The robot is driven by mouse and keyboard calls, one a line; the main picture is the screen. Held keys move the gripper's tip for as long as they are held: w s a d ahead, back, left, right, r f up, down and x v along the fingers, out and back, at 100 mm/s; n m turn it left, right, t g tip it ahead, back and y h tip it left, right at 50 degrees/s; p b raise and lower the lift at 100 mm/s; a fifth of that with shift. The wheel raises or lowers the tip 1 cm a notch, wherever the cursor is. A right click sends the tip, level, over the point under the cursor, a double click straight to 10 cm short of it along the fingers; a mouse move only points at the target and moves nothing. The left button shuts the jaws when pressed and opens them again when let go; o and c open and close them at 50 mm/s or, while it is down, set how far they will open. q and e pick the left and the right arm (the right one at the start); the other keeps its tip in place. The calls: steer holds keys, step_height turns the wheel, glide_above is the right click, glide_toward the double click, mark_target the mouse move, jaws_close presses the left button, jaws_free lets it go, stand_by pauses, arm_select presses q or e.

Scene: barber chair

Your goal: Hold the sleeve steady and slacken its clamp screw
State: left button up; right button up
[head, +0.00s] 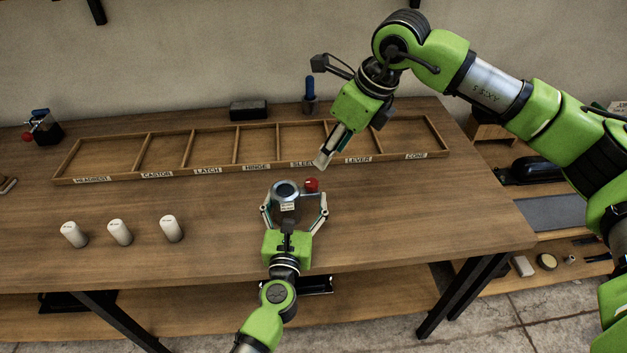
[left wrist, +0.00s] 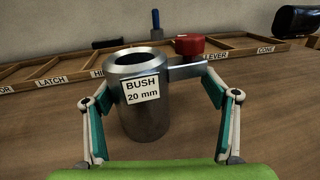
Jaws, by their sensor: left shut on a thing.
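The sleeve (head: 286,188) is a grey metal cylinder, standing upright on the table with an open bore. In the left wrist view the sleeve (left wrist: 142,108) bears a label "BUSH 20 mm". A clamp lug runs to its right and carries a red-headed clamp screw (left wrist: 190,45), which also shows in the head view (head: 311,184). My left gripper (head: 295,208) is shut on the sleeve from the front, one finger on each side. My right gripper (head: 322,158) hangs above and behind the red screw head, apart from it. Its finger spacing is unclear.
A wooden tray (head: 225,176) with labelled compartments lies behind the sleeve. Three white cylinders (head: 120,232) stand at left. A blue-handled tool (head: 309,97) and a dark block (head: 249,110) are behind the tray. The table right of the sleeve is clear.

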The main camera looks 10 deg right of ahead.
mark_target(313, 182)
steer(key=x, duration=1.1)
steer(key=shift+w+f, duration=0.2)
steer(key=shift+f, duration=0.15)
jaws_close()
